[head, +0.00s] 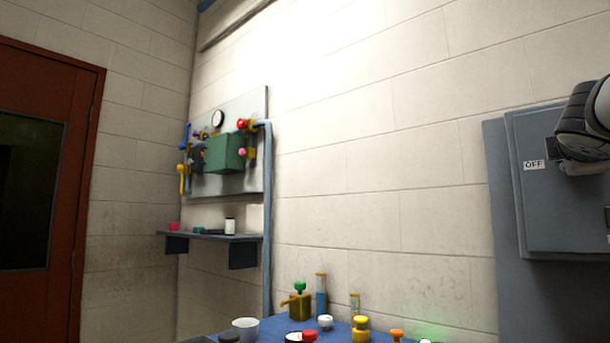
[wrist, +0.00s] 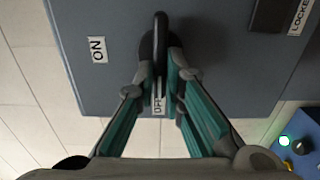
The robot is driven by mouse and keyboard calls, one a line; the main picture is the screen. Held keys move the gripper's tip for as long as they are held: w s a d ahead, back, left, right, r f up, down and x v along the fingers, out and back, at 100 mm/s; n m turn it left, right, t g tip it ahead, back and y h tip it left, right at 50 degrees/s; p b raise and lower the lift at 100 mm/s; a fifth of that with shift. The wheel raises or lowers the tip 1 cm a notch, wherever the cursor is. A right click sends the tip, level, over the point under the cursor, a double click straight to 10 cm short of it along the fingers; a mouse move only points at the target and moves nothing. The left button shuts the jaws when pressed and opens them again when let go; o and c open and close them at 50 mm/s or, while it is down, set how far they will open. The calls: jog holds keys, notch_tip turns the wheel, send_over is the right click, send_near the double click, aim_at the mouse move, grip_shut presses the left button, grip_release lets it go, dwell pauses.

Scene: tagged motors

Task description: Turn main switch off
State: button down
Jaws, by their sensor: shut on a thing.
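The main switch is a dark lever handle (wrist: 160,28) on a grey-blue box (wrist: 100,15), seen in the wrist view. My gripper (wrist: 161,58) is shut on the handle, one teal-sided finger on each side. The handle's near end lies by the OFF label (wrist: 158,104), which is partly covered by it and the fingers. The ON label (wrist: 97,49) is clear to the left. In the head view the box (head: 560,225) is at the right edge with its OFF label (head: 533,165); my arm hides the handle there.
A LOCKED label (wrist: 299,17) sits beside a dark part at the box's right. A blue table (head: 270,328) with valves and bottles stands below, with a glowing green light (wrist: 284,140) near it. A pipe panel (head: 254,105) and shelf (head: 212,237) are further left.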

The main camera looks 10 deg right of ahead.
jog(key=c, duration=1.7)
grip_release()
jog(key=shift+a, duration=0.1)
jog(key=v, duration=1.2)
